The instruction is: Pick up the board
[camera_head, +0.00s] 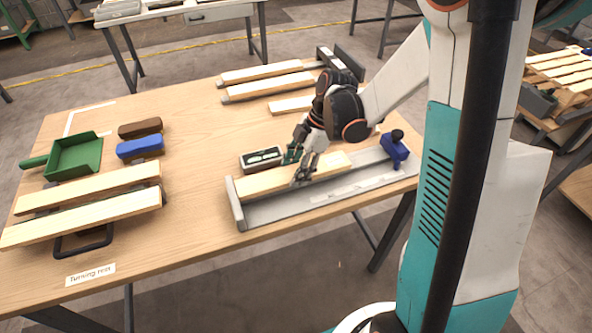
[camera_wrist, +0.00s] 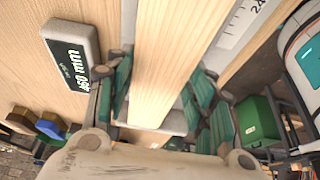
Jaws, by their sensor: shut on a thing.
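The board (camera_head: 262,183) is a pale wooden plank lying along a grey measuring channel (camera_head: 236,208) at the table's front edge. My gripper (camera_head: 298,168) comes down over the board's middle part. In the wrist view the board (camera_wrist: 170,45) runs between the green-padded fingers of my gripper (camera_wrist: 158,98), one on each long side. The gripper is shut on it. The board looks low in the channel; whether it touches the channel floor cannot be told. A blue stop block (camera_head: 394,148) with a dark knob stands at the channel's right end.
A readout box (camera_head: 262,159) sits close behind the board. On the left are two planks on a rest (camera_head: 85,200), a green dustpan (camera_head: 75,156), and a blue block (camera_head: 140,147) beside a brown one (camera_head: 140,128). More planks (camera_head: 268,87) lie at the back. The table's middle is clear.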

